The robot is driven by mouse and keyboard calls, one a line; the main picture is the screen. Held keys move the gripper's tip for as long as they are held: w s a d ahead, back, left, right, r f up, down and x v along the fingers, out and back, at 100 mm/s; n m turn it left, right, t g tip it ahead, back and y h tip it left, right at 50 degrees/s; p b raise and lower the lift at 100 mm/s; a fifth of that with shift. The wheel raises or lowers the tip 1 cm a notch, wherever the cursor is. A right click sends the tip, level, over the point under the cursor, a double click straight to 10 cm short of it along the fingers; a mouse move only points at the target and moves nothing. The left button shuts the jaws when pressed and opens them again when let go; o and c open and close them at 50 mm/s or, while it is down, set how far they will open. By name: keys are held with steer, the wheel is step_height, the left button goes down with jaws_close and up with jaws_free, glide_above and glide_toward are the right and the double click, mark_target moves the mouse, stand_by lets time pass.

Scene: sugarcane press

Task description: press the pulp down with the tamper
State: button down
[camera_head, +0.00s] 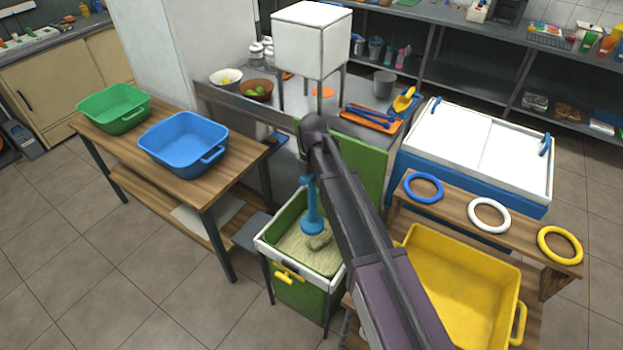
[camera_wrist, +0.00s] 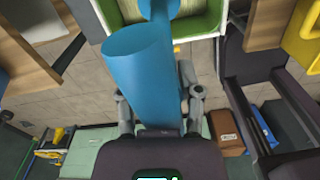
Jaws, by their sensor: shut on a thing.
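The blue tamper (camera_head: 312,207) stands roughly upright over the green bin (camera_head: 293,292) with a white rim. Its wide foot is at the pale pulp (camera_head: 296,250) inside the bin; I cannot tell if it touches or presses in. A greyish lump shows beside the foot. My gripper (camera_wrist: 160,100) is shut on the tamper's thick blue handle (camera_wrist: 140,62) in the wrist view. In the head view my arm hides the gripper and part of the bin's right side. The bin's green wall (camera_wrist: 205,28) also shows at the top of the wrist view.
A yellow tub (camera_head: 462,290) stands close right of the bin. Blue, white and yellow rings lie on a wooden shelf (camera_head: 455,210) behind it. A wooden table (camera_head: 215,190) with a green tub (camera_head: 112,108) and a blue tub (camera_head: 183,143) stands left. Floor is clear at front left.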

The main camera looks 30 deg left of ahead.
steer(key=b, duration=1.1)
glide_above(312, 218)
steer(key=w, duration=0.1)
steer(key=shift+w+a+f, duration=0.1)
steer(key=shift+a+f, duration=0.05)
steer(key=shift+f, duration=2.7)
steer(key=shift+w+a+f, duration=0.1)
steer(key=shift+a+f, duration=0.05)
steer(key=shift+f, duration=2.7)
steer(key=shift+s+f+b, duration=0.1)
steer(key=shift+f+b, duration=3.9)
steer(key=shift+b, duration=0.05)
